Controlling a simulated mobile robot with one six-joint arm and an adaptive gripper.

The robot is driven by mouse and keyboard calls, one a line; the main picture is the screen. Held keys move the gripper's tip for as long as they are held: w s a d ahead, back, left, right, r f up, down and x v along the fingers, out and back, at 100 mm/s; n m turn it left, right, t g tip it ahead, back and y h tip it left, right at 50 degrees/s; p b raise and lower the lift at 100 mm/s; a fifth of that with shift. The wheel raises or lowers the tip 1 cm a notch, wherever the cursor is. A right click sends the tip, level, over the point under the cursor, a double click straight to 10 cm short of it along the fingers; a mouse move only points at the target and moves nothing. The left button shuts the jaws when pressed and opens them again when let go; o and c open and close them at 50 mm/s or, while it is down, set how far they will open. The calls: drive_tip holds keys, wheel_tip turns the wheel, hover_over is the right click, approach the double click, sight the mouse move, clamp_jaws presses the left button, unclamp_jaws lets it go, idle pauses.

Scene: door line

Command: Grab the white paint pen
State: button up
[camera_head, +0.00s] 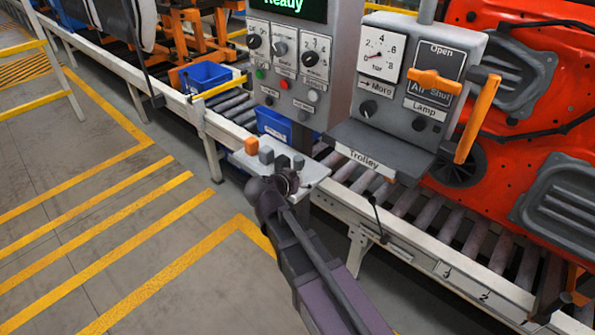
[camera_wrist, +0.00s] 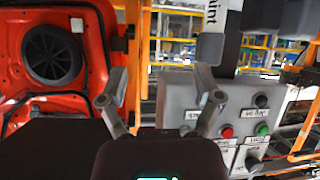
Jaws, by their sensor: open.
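I cannot make out the white paint pen in either view. In the wrist view a white label (camera_wrist: 212,12) with letters ending in "int" shows at the top, partly cut off. My gripper (camera_wrist: 163,75) is open, with nothing seen between its fingers. In the head view my gripper (camera_head: 282,160) is small, at the end of my dark arm, over or in front of a small pale shelf (camera_head: 314,174). My arm hides part of the shelf.
A grey control panel (camera_head: 290,62) with knobs stands behind the gripper. To its right is a grey trolley box (camera_head: 408,92) with a gauge and orange handles. A roller conveyor (camera_head: 425,222), blue bins (camera_head: 207,75) and an orange car body (camera_head: 535,60) are nearby. The striped floor at left is clear.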

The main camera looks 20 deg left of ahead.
drive_tip(key=t+y, duration=0.1)
drive_tip(key=t, duration=0.1)
approach(296, 164)
drive_tip(key=s, duration=0.2)
drive_tip(key=shift+a+r, duration=0.2)
drive_tip(key=shift+r, duration=0.05)
drive_tip(key=shift+w+f, duration=0.1)
drive_tip(key=b+x, duration=0.3)
drive_tip(key=x, duration=0.4)
drive_tip(key=shift+w+a+f, duration=0.1)
drive_tip(key=shift+f, duration=0.05)
drive_tip(key=shift+w+f, duration=0.15)
drive_tip(key=shift+w, duration=0.4)
drive_tip(key=shift+b+x, duration=1.05)
drive_tip(key=shift+x, duration=1.6)
